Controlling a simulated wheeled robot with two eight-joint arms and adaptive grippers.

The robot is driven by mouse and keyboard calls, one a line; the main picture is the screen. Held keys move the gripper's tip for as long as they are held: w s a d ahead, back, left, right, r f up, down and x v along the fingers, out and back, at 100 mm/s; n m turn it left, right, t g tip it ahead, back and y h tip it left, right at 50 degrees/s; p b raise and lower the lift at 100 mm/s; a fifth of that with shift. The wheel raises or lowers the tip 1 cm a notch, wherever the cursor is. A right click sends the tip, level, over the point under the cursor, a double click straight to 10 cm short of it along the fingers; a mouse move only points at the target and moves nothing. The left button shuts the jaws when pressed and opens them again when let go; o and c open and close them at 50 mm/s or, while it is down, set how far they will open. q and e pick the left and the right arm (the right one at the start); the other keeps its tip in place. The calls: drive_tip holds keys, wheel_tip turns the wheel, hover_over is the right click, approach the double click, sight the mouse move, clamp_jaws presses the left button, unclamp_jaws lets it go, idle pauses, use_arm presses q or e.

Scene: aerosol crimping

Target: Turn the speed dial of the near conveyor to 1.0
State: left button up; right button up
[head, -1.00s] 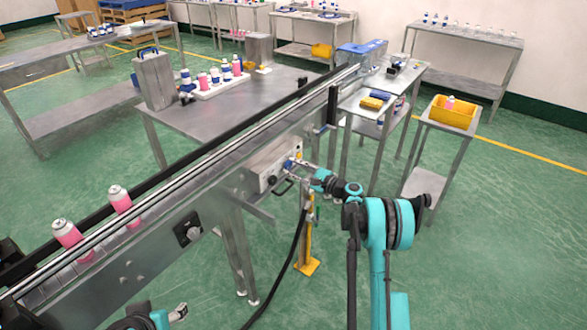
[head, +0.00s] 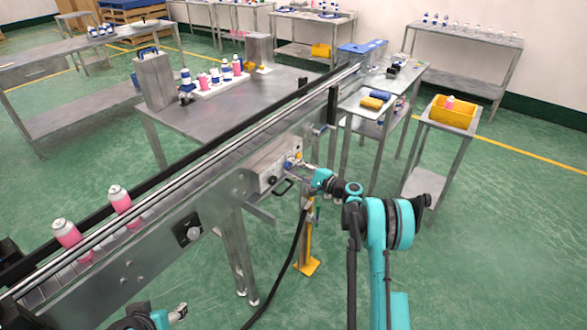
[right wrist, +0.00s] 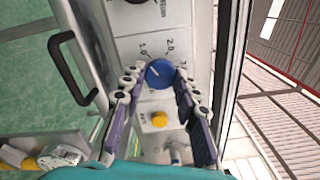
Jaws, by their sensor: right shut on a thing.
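The near conveyor (head: 165,215) runs diagonally across the head view, with a grey control box (head: 262,178) on its side. In the right wrist view the blue speed dial (right wrist: 158,73) sits on a pale panel with 1.0 printed at its upper left and 2.0 at its upper right. A short white mark on the dial slants to the upper left, roughly toward 1.0. My right gripper (right wrist: 158,82) is shut on the dial, one finger on each side; it also shows at the box in the head view (head: 298,165). My left gripper (head: 178,312) is low in the head view, its jaws unclear.
A yellow button (right wrist: 159,119) and a small switch lie below the dial, and a black handle (right wrist: 75,68) stands to its left. Two pink cans (head: 120,200) are on the conveyor. A yellow-footed post (head: 306,262) stands under the box.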

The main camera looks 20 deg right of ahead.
drive_tip(key=o, duration=1.2)
drive_tip(key=shift+c, duration=0.2)
drive_tip(key=v, duration=1.2)
